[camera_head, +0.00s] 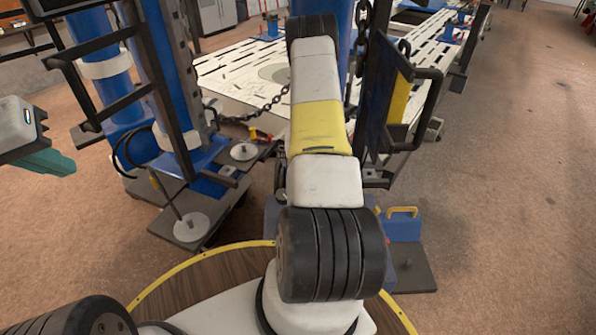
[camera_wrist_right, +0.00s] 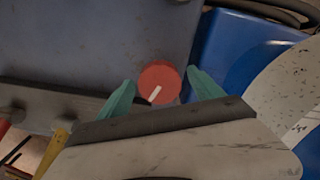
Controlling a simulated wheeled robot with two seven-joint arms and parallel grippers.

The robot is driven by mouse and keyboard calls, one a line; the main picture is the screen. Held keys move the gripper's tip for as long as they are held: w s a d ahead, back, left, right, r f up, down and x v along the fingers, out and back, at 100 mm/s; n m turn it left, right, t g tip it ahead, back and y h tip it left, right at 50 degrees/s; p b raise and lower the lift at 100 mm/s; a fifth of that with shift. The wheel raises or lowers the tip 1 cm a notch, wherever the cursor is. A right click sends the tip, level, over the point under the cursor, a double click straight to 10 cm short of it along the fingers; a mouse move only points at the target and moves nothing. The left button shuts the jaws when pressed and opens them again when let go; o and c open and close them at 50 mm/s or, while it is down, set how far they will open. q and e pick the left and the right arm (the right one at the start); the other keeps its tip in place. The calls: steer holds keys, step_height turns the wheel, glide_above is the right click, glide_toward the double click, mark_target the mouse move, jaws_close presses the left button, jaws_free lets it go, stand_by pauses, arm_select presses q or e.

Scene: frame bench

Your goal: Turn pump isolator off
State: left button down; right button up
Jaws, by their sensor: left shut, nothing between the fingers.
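A round red knob (camera_wrist_right: 160,80) with a white pointer line shows in the right wrist view, on a grey-blue panel (camera_wrist_right: 90,40). The pointer slants toward the lower left of that picture. My right gripper (camera_wrist_right: 162,92) is open, with one teal finger on each side of the knob. I cannot tell whether the fingers touch it. In the head view my right arm hides that gripper, and I cannot make out the knob there. My left gripper (camera_head: 58,163) is shut and empty at the left edge of the head view, well away from the blue frame.
Blue posts (camera_head: 168,80) and black rails stand at the left. A chain (camera_head: 265,108) hangs before a slotted white table (camera_head: 235,70). A blue block with a yellow handle (camera_head: 403,212) sits right of my arm. In the wrist view, a blue part (camera_wrist_right: 222,45) is close right. Floor at right is clear.

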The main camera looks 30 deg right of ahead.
step_height(320, 180, up, 8)
steer(key=shift+f, duration=0.1)
stand_by(0.4)
steer(key=shift+a, duration=0.1)
